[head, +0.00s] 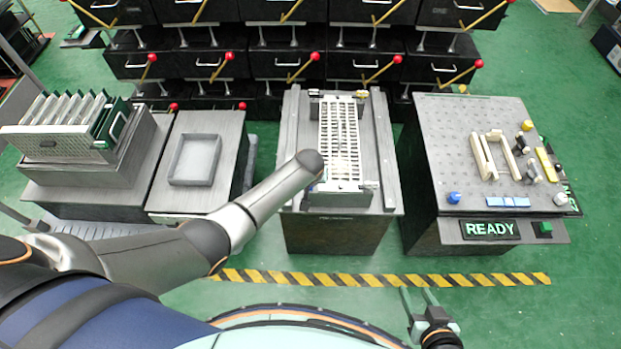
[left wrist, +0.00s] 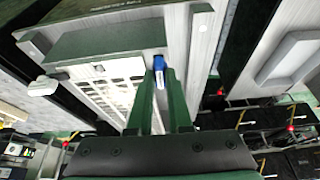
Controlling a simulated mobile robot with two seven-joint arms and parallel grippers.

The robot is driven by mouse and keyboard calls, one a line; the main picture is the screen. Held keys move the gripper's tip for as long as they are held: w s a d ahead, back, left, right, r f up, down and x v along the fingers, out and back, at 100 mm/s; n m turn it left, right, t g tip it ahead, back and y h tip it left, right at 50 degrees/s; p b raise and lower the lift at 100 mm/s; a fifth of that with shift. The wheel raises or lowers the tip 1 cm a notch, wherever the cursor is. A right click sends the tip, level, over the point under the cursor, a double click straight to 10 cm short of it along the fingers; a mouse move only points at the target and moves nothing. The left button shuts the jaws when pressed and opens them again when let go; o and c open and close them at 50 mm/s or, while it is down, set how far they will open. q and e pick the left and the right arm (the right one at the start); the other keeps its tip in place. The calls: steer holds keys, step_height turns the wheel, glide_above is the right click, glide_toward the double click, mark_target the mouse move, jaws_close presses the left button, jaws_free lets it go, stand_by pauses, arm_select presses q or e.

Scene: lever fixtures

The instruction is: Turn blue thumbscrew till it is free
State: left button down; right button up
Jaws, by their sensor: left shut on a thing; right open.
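The blue thumbscrew (left wrist: 159,64) sits at a corner of a white slotted frame, between the tips of my left gripper (left wrist: 162,75) in the left wrist view. Its two green fingers are shut on it. In the head view my left arm reaches to the near left corner of the slotted frame (head: 340,135); the arm's end hides the left gripper and the thumbscrew there. A pale knob (left wrist: 42,87) is at the frame's other near corner in the left wrist view. My right gripper (head: 420,300) is open and empty, low over the floor near the striped line.
A console (head: 440,140) with a blue knob (head: 454,198) and a READY sign (head: 490,229) stands at the right. An empty grey tray (head: 195,158) and a rack of boards (head: 75,120) are at the left. Black bins with red-tipped levers line the back.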

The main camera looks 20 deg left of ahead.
stand_by(0.3)
arm_select(q)
steer(key=c, duration=0.8)
jaws_free()
steer(key=shift+c, duration=0.2)
steer(key=p+v, duration=0.5)
steer(key=v, duration=0.7)
steer(key=shift+r, duration=0.25)
steer(key=shift+s+d, duration=0.1)
